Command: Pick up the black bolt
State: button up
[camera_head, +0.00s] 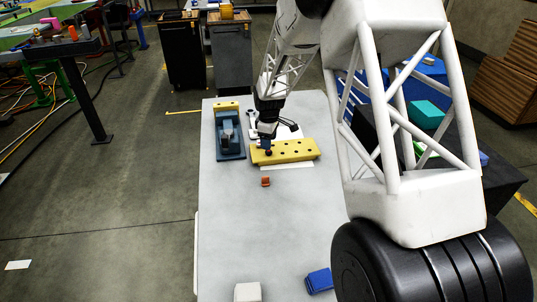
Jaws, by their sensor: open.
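My gripper (267,142) points down at the left end of a yellow block (290,151) that has a row of dark holes in its top. A small dark spot (268,152) shows on the block right under the fingertips. I cannot tell whether it is the black bolt, a hole or part of a finger. No bolt can be clearly made out elsewhere. The fingers are tiny in this view, and I see nothing held between them.
A blue fixture (229,152) with a yellow end stands left of the block. A small orange piece (265,181) lies in front. A white block (247,292) and a blue block (319,281) sit at the near edge. The middle of the grey table (270,235) is clear.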

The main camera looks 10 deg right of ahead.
jog(key=shift+f, duration=2.45)
jog(key=c, duration=1)
jog(key=shift+r, duration=0.1)
jog(key=shift+r, duration=0.75)
notch_tip(320, 180, up, 2)
jog(key=shift+r, duration=0.1)
jog(key=s+r, duration=0.1)
jog(key=s, duration=1.5)
jog(key=shift+d, duration=0.2)
jog(key=shift+r, duration=0.1)
